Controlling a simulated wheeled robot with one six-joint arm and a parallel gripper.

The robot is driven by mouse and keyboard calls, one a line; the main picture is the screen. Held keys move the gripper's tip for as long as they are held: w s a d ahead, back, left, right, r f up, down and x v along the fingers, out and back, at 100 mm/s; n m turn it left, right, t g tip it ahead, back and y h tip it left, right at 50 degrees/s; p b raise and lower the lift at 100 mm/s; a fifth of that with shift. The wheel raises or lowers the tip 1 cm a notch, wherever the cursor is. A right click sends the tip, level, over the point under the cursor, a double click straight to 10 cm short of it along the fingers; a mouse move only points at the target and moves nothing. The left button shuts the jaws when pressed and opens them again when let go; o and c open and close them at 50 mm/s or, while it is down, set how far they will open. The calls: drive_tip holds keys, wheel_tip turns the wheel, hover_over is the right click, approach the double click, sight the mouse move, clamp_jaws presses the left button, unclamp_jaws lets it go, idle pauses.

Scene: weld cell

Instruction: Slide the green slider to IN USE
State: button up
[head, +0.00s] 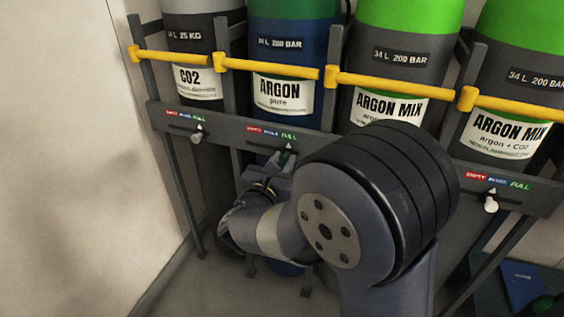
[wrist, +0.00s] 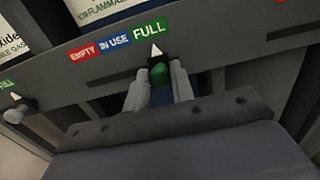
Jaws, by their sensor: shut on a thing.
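The green slider (wrist: 158,74) sits in its slot under the label strip, with its white pointer (wrist: 155,52) below the green FULL label (wrist: 149,29). The blue IN USE label (wrist: 114,41) and red EMPTY label (wrist: 83,53) lie to its left. My gripper (wrist: 160,85) is shut on the green slider, one finger on each side of the knob. In the head view the slider is on the rail below the blue ARGON cylinder (head: 294,44), and my arm hides much of it.
A white slider (head: 196,136) is on the rail under the CO2 cylinder (head: 196,83), and another white slider (head: 491,204) is under the right ARGON MIX cylinder (head: 518,85). Yellow bars (head: 268,68) cross the cylinders. A wall (head: 70,150) stands at the left.

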clamp_jaws()
drive_tip(key=shift+w+a+p, duration=0.2)
drive_tip(key=shift+w+a, duration=0.05)
drive_tip(key=shift+a, duration=0.5)
drive_tip(key=shift+w+a+p, duration=0.15)
drive_tip(key=shift+w+a, duration=0.15)
drive_tip(key=shift+a, duration=0.4)
drive_tip(key=shift+w+a+p, duration=0.2)
drive_tip(key=shift+w+a, duration=0.05)
drive_tip(key=shift+a, duration=0.5)
drive_tip(key=o, duration=0.7)
unclamp_jaws()
drive_tip(key=shift+s, duration=0.1)
